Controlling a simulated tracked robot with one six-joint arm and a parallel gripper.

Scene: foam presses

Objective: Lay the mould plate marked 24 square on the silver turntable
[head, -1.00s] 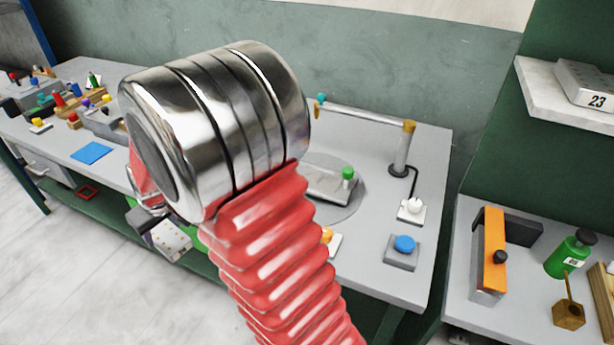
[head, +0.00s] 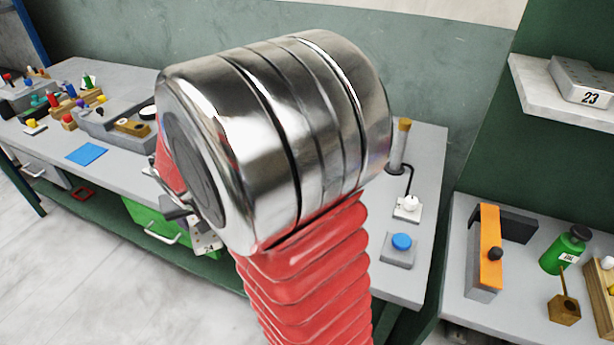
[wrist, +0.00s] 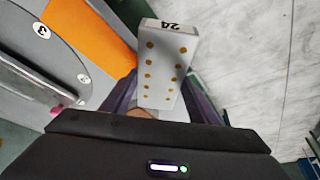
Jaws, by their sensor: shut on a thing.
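The mould plate marked 24 (wrist: 165,68) is a pale block with rows of brass-coloured dots, seen in the wrist view. Its number shows upside down on the end face. My gripper (wrist: 160,100) is shut on its near end, and the plate juts out from between the dark fingers. In the head view a dotted corner of the plate (head: 207,243) shows below my gripper (head: 178,212), in front of the bench edge. The silver turntable is hidden behind my arm in the head view.
A plate marked 23 (head: 583,85) lies on the right shelf. In the wrist view a grey disc marked 3 (wrist: 45,60) overlaps an orange panel (wrist: 92,35); pale floor lies right.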

